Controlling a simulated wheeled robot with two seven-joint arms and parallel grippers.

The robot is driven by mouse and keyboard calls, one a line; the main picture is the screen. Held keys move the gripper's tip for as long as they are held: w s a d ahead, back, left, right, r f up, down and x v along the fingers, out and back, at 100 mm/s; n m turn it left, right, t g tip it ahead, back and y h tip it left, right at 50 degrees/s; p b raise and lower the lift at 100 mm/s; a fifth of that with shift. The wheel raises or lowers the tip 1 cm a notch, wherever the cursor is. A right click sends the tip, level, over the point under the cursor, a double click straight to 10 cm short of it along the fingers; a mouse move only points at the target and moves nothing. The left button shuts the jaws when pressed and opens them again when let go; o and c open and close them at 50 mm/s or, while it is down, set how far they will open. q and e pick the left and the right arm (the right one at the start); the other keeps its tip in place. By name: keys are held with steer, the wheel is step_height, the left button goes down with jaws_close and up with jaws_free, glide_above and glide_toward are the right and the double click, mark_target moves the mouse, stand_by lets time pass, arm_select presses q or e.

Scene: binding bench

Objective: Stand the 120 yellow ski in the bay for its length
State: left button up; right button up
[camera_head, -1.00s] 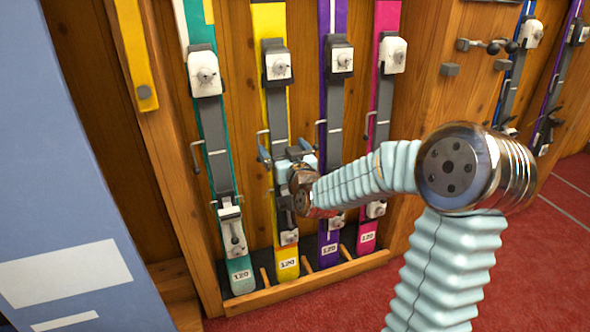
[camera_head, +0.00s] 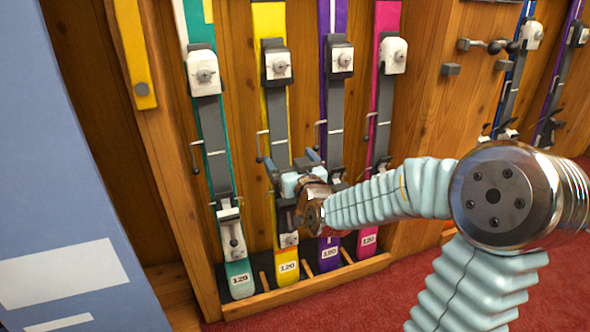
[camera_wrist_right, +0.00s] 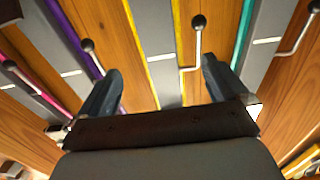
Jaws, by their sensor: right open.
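The yellow ski (camera_head: 288,278), labelled 120, stands upright in the rack between a teal ski (camera_head: 239,281) and a purple ski (camera_head: 329,257). Its lower end is behind the low wooden rail (camera_head: 315,283). My right gripper (camera_head: 294,163) is open in front of its middle and hides part of the ski. In the right wrist view, the grey plate of the yellow ski (camera_wrist_right: 154,45) runs between the two spread fingers (camera_wrist_right: 162,68). The fingers look clear of the ski. My left gripper is out of view.
A pink ski (camera_head: 368,239), also labelled 120, stands right of the purple one. Thin metal hooks with black knobs (camera_head: 198,22) project between the skis. A blue-grey panel (camera_head: 60,150) fills the left. Red carpet (camera_head: 400,275) lies in front.

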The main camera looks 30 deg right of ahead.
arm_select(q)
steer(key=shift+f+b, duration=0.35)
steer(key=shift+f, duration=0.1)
arm_select(e)
steer(key=shift+v, duration=1.6)
